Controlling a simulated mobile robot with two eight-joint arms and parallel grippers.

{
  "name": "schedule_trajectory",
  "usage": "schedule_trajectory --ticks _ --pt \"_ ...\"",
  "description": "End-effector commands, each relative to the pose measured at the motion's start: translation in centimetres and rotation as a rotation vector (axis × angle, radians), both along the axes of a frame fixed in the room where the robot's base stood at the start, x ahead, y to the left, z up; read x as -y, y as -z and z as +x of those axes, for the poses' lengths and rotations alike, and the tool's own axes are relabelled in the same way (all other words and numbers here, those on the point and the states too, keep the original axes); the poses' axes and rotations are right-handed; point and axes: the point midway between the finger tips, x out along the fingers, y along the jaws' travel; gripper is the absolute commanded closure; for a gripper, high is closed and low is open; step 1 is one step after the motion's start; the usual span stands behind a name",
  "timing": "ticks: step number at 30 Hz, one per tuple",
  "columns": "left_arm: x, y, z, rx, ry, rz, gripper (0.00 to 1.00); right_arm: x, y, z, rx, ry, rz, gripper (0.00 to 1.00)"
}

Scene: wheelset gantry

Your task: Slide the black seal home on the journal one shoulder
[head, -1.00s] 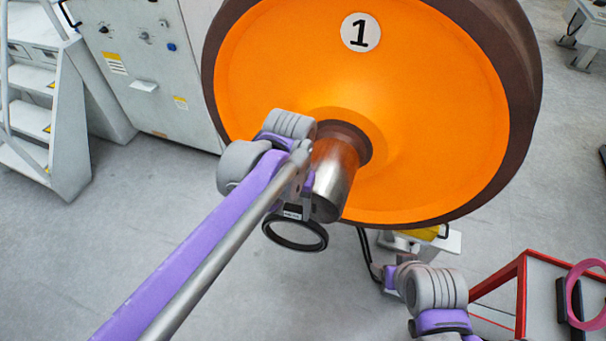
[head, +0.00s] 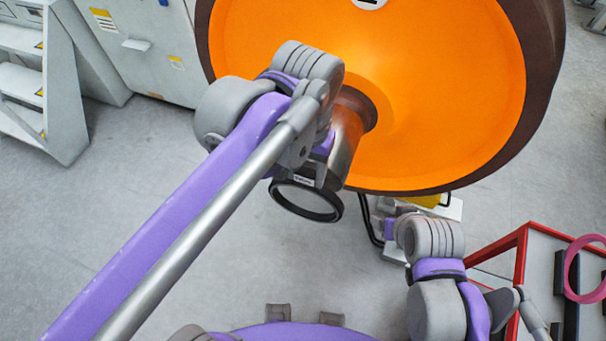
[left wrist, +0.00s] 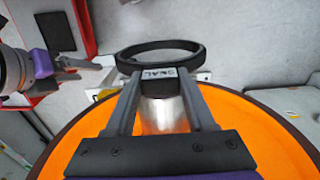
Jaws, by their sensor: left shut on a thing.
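The black seal (head: 311,217) is a thin ring with a labelled block on its rim. My left gripper (left wrist: 158,82) is shut on that block, and the ring (left wrist: 160,43) sticks out beyond the fingertips. The journal (head: 347,145) is a bare silver cylinder coming out of the orange wheel face (head: 440,90). The seal is off the journal, near its free end and lower left of it in the head view. In the left wrist view the journal (left wrist: 163,115) lies between the fingers. The journal shoulder is partly hidden by my left wrist. My right arm shows low right; its fingers are unclear.
A red-edged table (head: 520,260) with a pink ring (head: 572,270) on a dark stand is at the right. Grey steps (head: 50,100) and a grey cabinet (head: 150,50) stand at the left. The floor below the seal is open.

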Motion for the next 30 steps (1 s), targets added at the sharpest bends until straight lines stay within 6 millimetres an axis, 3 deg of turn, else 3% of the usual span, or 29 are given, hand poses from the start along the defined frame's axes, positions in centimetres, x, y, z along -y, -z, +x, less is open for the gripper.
schedule_trajectory --ticks 15,30 --pt "1.3 0.0 4.0 0.000 0.000 0.000 1.00 0.0 -0.2 0.1 0.001 0.000 0.000 0.28" --pt "1.4 0.0 4.2 0.000 0.000 0.000 1.00 0.0 -0.2 0.1 0.001 0.000 0.000 0.28"
